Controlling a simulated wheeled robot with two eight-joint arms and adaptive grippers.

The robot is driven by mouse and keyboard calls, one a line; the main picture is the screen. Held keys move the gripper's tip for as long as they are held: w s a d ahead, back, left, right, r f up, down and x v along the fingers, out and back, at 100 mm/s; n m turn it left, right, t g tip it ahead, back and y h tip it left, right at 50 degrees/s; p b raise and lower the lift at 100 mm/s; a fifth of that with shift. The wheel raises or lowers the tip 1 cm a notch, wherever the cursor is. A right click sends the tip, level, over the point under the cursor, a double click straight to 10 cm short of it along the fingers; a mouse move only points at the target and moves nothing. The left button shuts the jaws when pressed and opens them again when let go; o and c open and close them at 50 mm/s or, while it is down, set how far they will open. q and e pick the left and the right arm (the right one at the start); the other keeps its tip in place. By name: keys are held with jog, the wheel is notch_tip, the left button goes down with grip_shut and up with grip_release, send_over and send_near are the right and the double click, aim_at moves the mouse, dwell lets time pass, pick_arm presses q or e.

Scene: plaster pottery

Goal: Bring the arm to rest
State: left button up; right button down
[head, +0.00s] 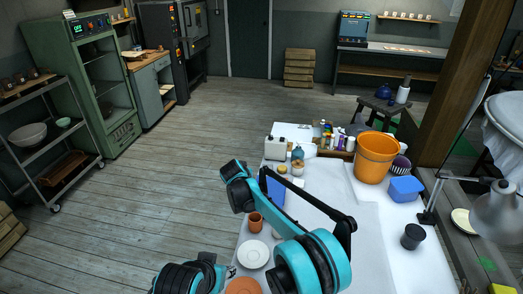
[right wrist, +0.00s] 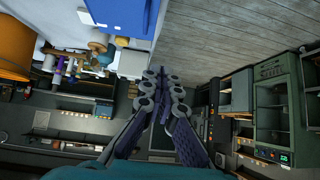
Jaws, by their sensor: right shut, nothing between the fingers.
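My right gripper (right wrist: 163,76) shows in the right wrist view, its dark fingers together and empty. It hangs in open air, pointing toward the far side of the room, apart from any object. In the head view my teal and black arm reaches over the left edge of the white-covered table (head: 365,220); I cannot make out the gripper's fingers there. My left gripper's fingers do not show in either view.
A blue object (head: 271,190) stands partly hidden behind my arm, close to a brown cup (head: 256,222) and a white plate (head: 253,254). An orange bucket (head: 375,157) and a blue container (head: 406,189) stand further right. The wooden floor (head: 160,170) left of the table is clear.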

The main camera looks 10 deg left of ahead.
jog(key=s+d+r+b, duration=0.1)
jog(key=s+d+r, duration=0.35)
jog(key=d, duration=0.35)
jog(key=s+d+r+g, duration=0.1)
jog(key=s+d+r, duration=0.2)
jog(key=s+d, duration=0.35)
jog(key=s+d+r+b, duration=0.1)
jog(key=s+d+r, duration=0.25)
jog(key=d, duration=0.65)
pick_arm(q)
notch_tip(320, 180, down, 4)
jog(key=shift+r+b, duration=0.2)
jog(key=shift+b, duration=0.65)
pick_arm(e)
jog(key=s+d+f, duration=0.3)
jog(key=s+d, duration=0.2)
jog(key=s, duration=0.4)
jog(key=s+d+f, duration=0.3)
jog(key=s+d, duration=0.1)
jog(key=s, duration=0.5)
jog(key=s+d+f+g, duration=0.1)
jog(key=s+d+f, duration=0.2)
jog(key=s, duration=0.6)
jog(key=d, duration=0.2)
jog(key=shift+s+d+h, duration=0.2)
jog(key=shift+d+h, duration=0.1)
jog(key=shift+d, duration=0.05)
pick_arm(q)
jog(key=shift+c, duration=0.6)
